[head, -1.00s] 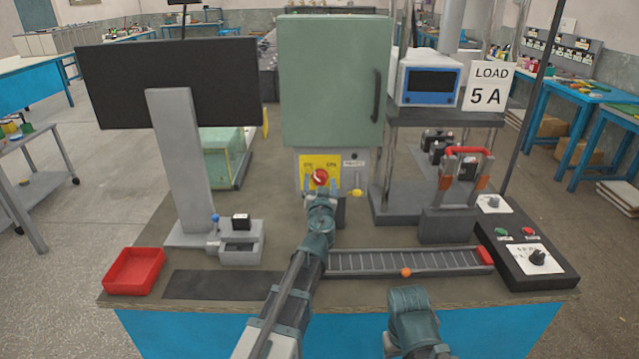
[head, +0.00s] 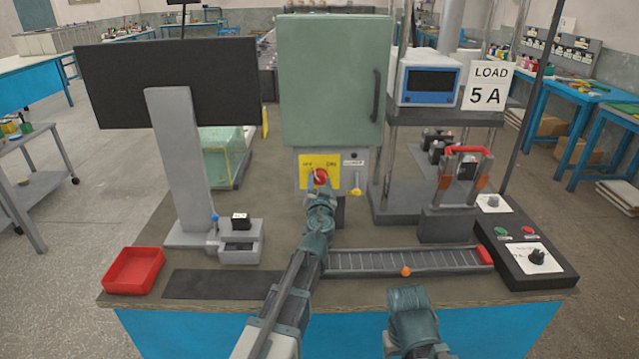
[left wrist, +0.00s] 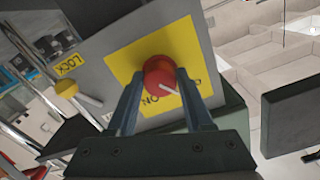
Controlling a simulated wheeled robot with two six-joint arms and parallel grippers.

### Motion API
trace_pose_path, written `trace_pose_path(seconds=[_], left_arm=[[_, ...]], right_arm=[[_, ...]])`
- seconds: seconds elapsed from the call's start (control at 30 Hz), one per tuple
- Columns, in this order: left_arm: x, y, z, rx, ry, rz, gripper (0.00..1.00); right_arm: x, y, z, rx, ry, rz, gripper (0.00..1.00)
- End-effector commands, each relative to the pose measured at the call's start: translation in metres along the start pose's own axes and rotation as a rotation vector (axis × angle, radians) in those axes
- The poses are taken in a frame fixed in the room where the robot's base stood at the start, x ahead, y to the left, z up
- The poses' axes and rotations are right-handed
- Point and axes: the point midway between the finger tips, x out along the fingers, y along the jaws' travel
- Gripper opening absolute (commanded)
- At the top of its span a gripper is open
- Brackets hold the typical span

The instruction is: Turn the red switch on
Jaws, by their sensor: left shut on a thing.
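The red switch (head: 320,177) is a round knob on a yellow plate (head: 307,172), on the grey box under the green cabinet. My left gripper (head: 319,188) reaches it from the front and is shut on it. In the left wrist view, the red switch (left wrist: 158,74) sits between the two fingers, one on each side. Lettering is printed on the plate, partly hidden by the fingers and knob. Of my right arm only a teal link shows; its fingers are out of sight.
A yellow-tipped lever (head: 357,190) sits just right of the switch; a LOCK label (left wrist: 68,66) is near it. The green cabinet (head: 333,85) rises above. A roller track (head: 370,262), a red tray (head: 133,270) and a black control box (head: 525,255) lie on the bench.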

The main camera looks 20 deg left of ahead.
Motion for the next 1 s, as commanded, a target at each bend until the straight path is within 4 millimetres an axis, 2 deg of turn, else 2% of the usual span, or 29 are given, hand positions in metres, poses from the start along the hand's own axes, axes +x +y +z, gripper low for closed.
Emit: trace_pose_path(seconds=[1.0], left_arm=[[-0.0007,-0.0015,-0.0006,0.953,0.0,0.0,0.0]], right_arm=[[-0.0011,0.0001,0.0001,0.0,0.0,0.0,0.64]])
